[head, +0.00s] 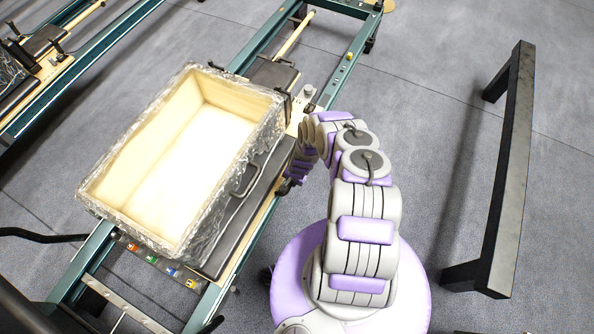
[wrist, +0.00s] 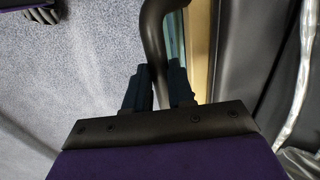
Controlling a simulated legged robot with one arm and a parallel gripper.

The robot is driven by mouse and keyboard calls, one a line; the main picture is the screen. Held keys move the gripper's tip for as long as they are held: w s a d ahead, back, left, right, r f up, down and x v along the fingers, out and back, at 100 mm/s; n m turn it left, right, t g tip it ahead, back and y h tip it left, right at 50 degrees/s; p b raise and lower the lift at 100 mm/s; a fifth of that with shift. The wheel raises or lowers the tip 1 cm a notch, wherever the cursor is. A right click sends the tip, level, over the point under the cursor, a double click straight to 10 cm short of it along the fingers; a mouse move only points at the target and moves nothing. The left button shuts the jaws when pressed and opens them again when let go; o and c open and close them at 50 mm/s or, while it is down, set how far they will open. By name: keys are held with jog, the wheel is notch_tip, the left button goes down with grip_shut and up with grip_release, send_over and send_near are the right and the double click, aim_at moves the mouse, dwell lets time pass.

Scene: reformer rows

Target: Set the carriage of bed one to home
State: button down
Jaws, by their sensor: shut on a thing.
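The carriage (head: 255,208) is a dark padded platform on the nearer reformer, with green side rails (head: 348,68). A large open box (head: 205,215) with a crinkled, wrapped-looking outside and pale inside sits on it and hides much of it. My gripper (wrist: 154,78) is shut on a dark curved bar (wrist: 153,35) beside the carriage's right side. The carriage's black edge also shows in the wrist view (wrist: 245,60). In the head view my gripper is mostly hidden behind my arm, low beside the right rail.
Several coloured tags (head: 160,265) line the bed's near end. A second reformer (head: 45,55) stands at the upper left. A dark bar frame (head: 510,165) stands on the right. Grey floor (head: 430,120) is free between it and the bed.

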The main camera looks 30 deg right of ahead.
jog(key=s+a, duration=0.7)
jog(key=a, duration=0.1)
jog(key=shift+a, duration=0.4)
jog(key=shift+s+a+f, duration=0.1)
jog(key=shift+s, duration=0.1)
jog(key=c, duration=1)
grip_release()
jog(key=shift+w, duration=0.1)
jog(key=shift+o, duration=0.2)
jog(key=shift+w, duration=0.1)
notch_tip(320, 180, up, 17)
jog(key=s+d+p, duration=0.2)
jog(key=p, duration=0.7)
jog(key=shift+s+p, duration=0.25)
jog(key=shift+p, duration=0.1)
